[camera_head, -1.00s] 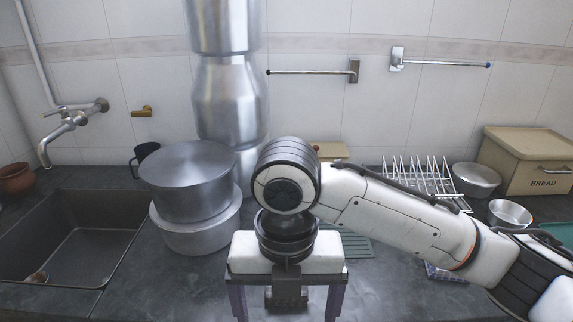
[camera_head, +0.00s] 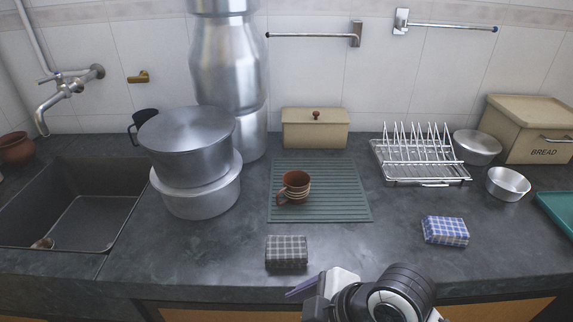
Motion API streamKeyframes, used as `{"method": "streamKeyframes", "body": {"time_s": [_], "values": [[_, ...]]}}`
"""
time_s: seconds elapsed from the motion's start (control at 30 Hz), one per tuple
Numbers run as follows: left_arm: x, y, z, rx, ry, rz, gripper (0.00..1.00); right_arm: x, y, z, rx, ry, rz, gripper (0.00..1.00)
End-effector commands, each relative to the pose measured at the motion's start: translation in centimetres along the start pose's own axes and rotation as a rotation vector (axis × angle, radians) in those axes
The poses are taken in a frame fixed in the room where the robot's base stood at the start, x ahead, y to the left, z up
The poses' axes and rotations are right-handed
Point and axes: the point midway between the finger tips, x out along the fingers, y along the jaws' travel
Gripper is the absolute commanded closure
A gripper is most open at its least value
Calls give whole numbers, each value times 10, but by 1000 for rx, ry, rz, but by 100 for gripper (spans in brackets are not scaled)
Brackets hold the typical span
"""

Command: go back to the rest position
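My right gripper (camera_head: 303,288) is low in the head view, in front of the counter's front edge. It is turned to the left, with a purple finger showing. I cannot tell the gap between its fingers, and nothing shows held in it. My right arm's black and white links are beside it at the bottom edge. My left gripper is out of view. A tall stack of shiny steel canisters (camera_head: 228,80) stands at the back against the tiled wall. Its top is cut off by the frame, and its lower part is partly hidden by pots.
Stacked pots (camera_head: 187,147) stand right of the sink (camera_head: 95,221). A dark checked cloth (camera_head: 286,251) and a blue checked one (camera_head: 445,231) lie near the front. A dish rack (camera_head: 421,180) stands behind.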

Motion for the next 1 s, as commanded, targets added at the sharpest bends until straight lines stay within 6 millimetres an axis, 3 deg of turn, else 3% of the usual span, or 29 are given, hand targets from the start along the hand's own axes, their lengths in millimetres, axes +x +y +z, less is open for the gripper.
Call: {"method": "streamKeyframes", "body": {"time_s": [0.03,0.2,0.4,0.57,0.7,1.0], "values": [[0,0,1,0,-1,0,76,2,-7,24,156,-15,27,10],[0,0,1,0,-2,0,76,-6,-23,104,607,-106,161,10],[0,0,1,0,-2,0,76,-29,-51,185,962,-227,313,10],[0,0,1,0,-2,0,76,-57,-78,241,1173,-329,446,10],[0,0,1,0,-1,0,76,-18,-60,239,1132,-228,464,10],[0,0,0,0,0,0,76,56,-52,248,1082,-5,531,10]]}}
